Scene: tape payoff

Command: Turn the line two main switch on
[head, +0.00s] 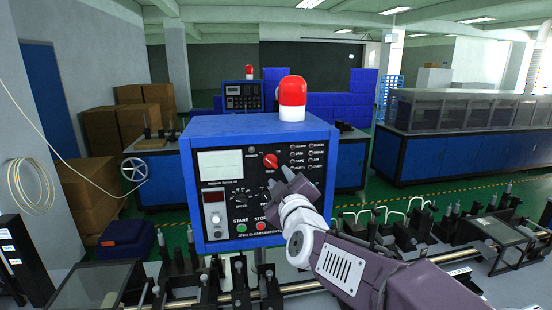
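A blue control box (232,127) with a black front panel stands in the middle of the head view. A red rotary switch (270,161) sits in the upper middle of that panel; its label is too small to read. My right gripper (283,186) is in front of the panel, just below and right of the red switch, and appears apart from it. Its fingers are seen from behind and at an angle, so whether they are open or shut is unclear. It hides part of the panel's lower right. My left gripper is out of view.
A red beacon (292,96) stands on the box. The panel also has a green start button (241,228), a red stop button (261,226) and several small knobs. Machine rails and brackets run below. A second blue control box (242,97) stands farther back.

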